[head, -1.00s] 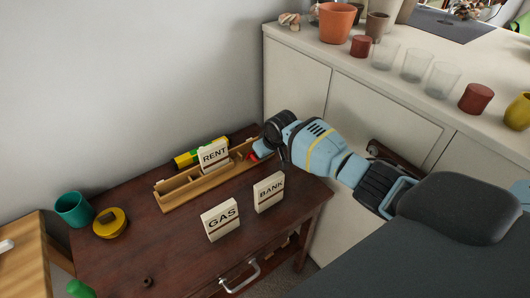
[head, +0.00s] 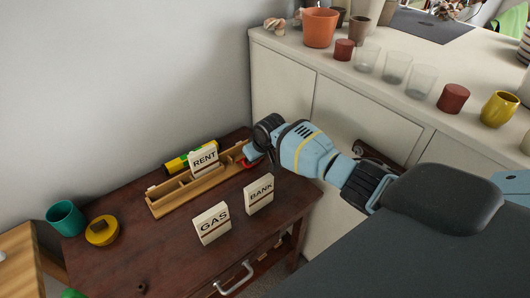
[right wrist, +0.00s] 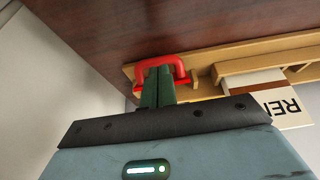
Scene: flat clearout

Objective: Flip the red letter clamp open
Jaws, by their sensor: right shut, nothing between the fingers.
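The red letter clamp (right wrist: 162,60) is a U-shaped bar at the end of the wooden letter rack (right wrist: 248,55) in the right wrist view. In the head view the clamp (head: 250,164) is a small red arc at the right end of the rack (head: 180,200), partly hidden by my right gripper. My right gripper (right wrist: 158,73) is shut and empty. Its green fingertips lie within the outline of the red bar. I cannot tell whether they touch it. In the head view the right gripper (head: 252,152) reaches down to the rack's right end. My left gripper is not in view.
A RENT card (head: 204,160) stands in the rack. GAS (head: 212,224) and BANK (head: 259,194) cards stand on the dark table in front. A teal cup (head: 65,218) and a yellow round item (head: 102,231) are at the left. A white cabinet (head: 345,120) stands close behind my right arm.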

